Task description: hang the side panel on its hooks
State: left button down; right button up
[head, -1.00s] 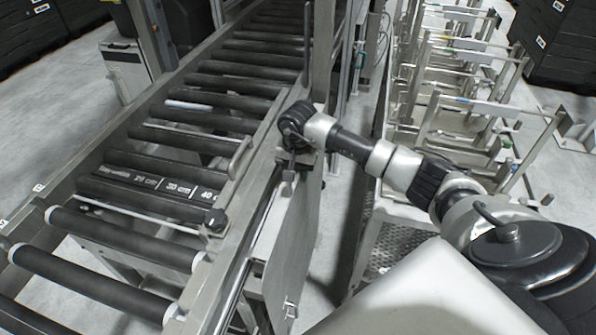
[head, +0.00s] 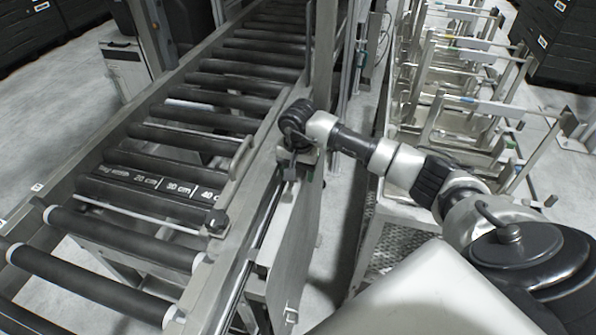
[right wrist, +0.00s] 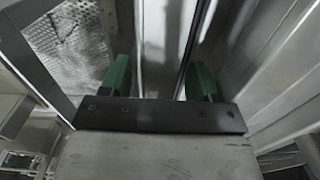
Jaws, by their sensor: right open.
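The side panel (head: 299,238) is a flat grey metal sheet. In the head view it stands upright, seen nearly edge-on, along the right side of the roller conveyor. My right gripper (head: 292,168) is at the panel's upper end, beside the conveyor rail. In the right wrist view its green fingertips (right wrist: 160,80) are spread apart, with grey metal surfaces beyond and between them. I cannot tell whether either finger touches the panel. The hooks are not distinguishable, and the arm hides part of the panel's top. My left gripper is not in view.
Metal racks (head: 470,120) stand at the right, and a perforated metal step (head: 385,250) lies below my arm. A narrow floor gap lies right of the panel.

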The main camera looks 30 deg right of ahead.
jog(key=r, duration=0.3)
jog(key=r+b, duration=0.1)
jog(key=r, duration=0.5)
jog(key=shift+s+a+r+b, duration=0.15)
jog(key=shift+s+b, duration=0.15)
jog(key=shift+d+r, duration=0.2)
jog(key=shift+r, duration=0.5)
